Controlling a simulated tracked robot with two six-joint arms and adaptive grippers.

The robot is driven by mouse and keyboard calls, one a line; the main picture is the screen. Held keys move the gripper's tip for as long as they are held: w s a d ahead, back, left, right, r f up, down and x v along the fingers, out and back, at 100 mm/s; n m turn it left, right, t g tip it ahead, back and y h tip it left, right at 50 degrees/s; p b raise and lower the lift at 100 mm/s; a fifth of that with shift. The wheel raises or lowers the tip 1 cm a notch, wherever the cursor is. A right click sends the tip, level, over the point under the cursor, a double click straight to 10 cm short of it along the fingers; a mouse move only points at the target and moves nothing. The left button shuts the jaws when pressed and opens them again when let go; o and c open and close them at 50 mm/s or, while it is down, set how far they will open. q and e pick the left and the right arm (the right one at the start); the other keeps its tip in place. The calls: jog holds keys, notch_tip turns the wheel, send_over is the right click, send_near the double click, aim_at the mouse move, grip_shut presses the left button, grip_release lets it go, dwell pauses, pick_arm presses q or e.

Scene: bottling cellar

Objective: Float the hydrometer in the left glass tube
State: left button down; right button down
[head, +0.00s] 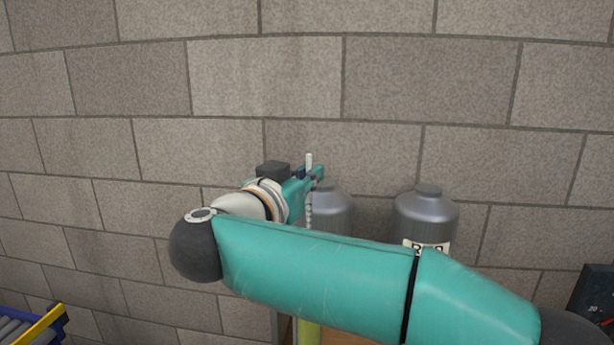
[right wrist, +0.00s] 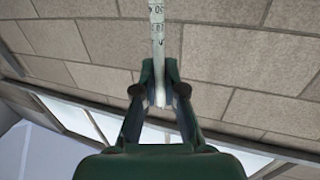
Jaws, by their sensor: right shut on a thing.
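My right gripper (head: 313,175) is shut on the hydrometer (head: 309,160), a thin pale rod held upright in front of the wall. In the right wrist view, the jaws (right wrist: 160,95) pinch its white stem (right wrist: 157,30), which carries dark scale marks. Its lower part shows as a pale, narrow strip below the jaws, then goes behind my right arm. A yellow-green upright thing (head: 308,333), perhaps a glass tube with liquid, shows below the arm, under the hydrometer. My arm hides most of it, so I cannot tell whether they touch. My left gripper is out of view.
Two grey metal cylinders stand at the wall, one behind the gripper (head: 332,212) and one to its right with a label (head: 425,215). A bit of brown wooden surface (head: 345,339) shows below my arm. A blue and yellow frame (head: 40,325) is at lower left.

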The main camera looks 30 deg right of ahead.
jog(key=shift+f, duration=0.1)
jog(key=shift+f+b, duration=1.05)
jog(key=shift+f, duration=0.35)
dwell(0.5)
jog(key=shift+f+b, duration=4.05)
jog(key=shift+f, duration=2.45)
